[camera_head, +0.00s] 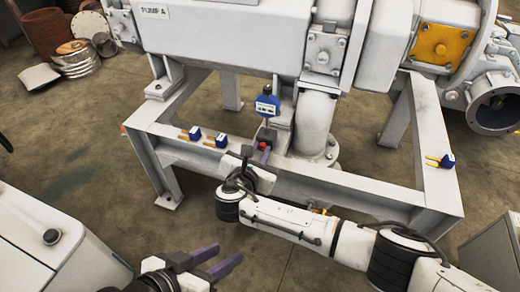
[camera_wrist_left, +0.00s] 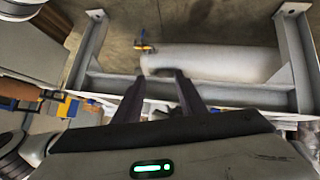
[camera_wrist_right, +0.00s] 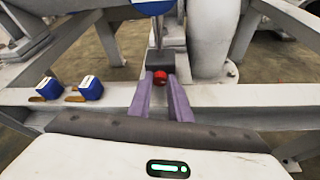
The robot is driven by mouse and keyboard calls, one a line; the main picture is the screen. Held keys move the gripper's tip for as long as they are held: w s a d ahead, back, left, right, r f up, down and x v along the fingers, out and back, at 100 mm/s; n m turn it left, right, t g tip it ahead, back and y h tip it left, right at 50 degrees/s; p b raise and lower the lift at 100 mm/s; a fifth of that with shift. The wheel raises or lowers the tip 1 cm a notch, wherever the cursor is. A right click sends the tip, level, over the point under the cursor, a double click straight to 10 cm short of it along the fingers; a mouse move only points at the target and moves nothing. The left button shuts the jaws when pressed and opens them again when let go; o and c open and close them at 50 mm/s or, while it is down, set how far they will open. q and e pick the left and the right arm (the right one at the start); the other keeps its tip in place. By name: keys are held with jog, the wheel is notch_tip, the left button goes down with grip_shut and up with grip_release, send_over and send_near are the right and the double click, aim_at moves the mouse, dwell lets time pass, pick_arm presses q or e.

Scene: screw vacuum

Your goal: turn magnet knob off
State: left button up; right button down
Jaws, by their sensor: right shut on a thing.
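A small red knob (camera_head: 263,144) sits on the front of a grey magnet base on the frame's front beam. In the right wrist view the red knob (camera_wrist_right: 160,77) lies between the purple fingertips, with the dark block of the magnet base (camera_wrist_right: 166,60) behind it. My right gripper (camera_head: 262,153) is shut on the knob; its fingers partly hide it. A blue gauge (camera_head: 267,105) stands above the base on a thin rod. My left gripper (camera_head: 224,257) is open and empty at the bottom of the head view, apart from the frame. The left wrist view also shows its fingers (camera_wrist_left: 153,90) spread.
Two blue gauges with yellow parts (camera_head: 208,137) lie on the front beam to the left, another (camera_head: 446,160) to the right. The white pump (camera_head: 240,35) and its pipe (camera_head: 313,125) stand behind. A grey cabinet (camera_head: 40,250) is at lower left.

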jog(key=shift+a+r+n+h+p, duration=0.2)
jog(key=shift+n+h+p, duration=0.2)
jog(key=shift+p, duration=0.25)
pick_arm(q)
jog(key=shift+s+a+f+g+y, duration=0.25)
jog(key=shift+a+f, duration=0.15)
jog(key=shift+f, duration=0.25)
jog(key=shift+s+a+f+g+y, duration=0.15)
jog(key=shift+a+f+g+y, duration=0.15)
jog(key=shift+f, duration=0.3)
pick_arm(e)
jog(key=shift+d+f+n, duration=0.1)
jog(key=shift+f+n, duration=0.1)
jog(key=shift+n, duration=0.2)
jog(key=c, duration=1.6)
grip_release()
jog(key=shift+c, duration=0.2)
pick_arm(q)
jog(key=shift+r, duration=0.2)
